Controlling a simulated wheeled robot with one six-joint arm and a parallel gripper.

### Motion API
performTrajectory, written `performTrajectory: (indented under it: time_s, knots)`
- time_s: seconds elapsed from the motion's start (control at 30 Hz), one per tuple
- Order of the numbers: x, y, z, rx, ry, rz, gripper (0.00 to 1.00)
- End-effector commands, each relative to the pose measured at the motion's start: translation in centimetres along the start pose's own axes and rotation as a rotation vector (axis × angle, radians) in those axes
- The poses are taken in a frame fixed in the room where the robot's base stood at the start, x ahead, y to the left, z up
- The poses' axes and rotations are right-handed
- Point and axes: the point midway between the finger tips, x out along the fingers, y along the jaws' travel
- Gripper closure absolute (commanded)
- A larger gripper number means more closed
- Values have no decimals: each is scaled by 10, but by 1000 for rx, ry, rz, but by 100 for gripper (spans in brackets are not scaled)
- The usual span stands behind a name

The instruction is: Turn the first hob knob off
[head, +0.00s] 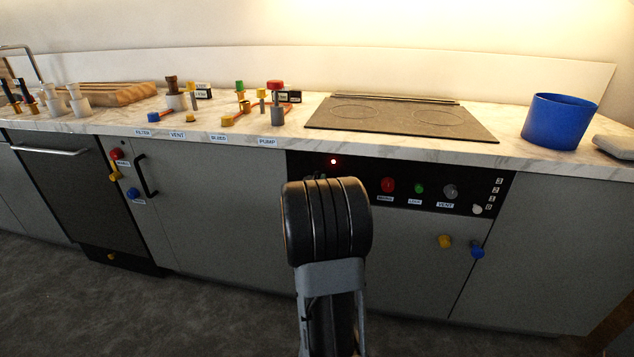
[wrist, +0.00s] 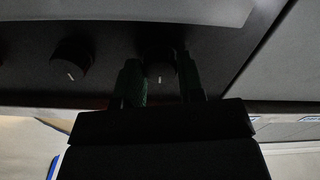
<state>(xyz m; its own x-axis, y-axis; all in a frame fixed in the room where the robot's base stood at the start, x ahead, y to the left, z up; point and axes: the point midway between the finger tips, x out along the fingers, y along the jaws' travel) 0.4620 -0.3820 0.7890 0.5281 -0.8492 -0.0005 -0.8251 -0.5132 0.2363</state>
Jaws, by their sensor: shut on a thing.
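In the wrist view, my gripper (wrist: 160,84) is at the black panel with one finger on each side of a dark round knob (wrist: 159,66). The jaws are shut on this knob. A short pale mark on its face stands nearly upright in the picture. A second dark knob (wrist: 72,60) with a slanted pale mark sits to the left, apart from the fingers. In the head view, my arm hides the gripper and both knobs.
The panel's right part has a red button (head: 387,185), a green button (head: 419,188) and a grey vent knob (head: 450,191). The hob (head: 400,119) lies above on the counter, with a blue bin (head: 558,121) to its right. Yellow and blue knobs stick out from the cabinet below.

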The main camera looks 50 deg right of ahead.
Motion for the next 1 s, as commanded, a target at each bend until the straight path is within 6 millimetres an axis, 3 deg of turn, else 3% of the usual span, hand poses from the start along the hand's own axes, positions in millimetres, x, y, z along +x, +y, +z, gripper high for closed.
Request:
performTrajectory:
  time_s: [0.2,0.23,0.5,0.77,1.0]
  knots:
    - [0,-1,-2,-2,5,-3,88]
    - [0,-1,-2,-2,5,-3,64]
    - [0,0,-1,-1,2,0,39]
    - [-1,0,-1,0,1,0,39]
    - [-33,0,-3,0,1,-3,39]
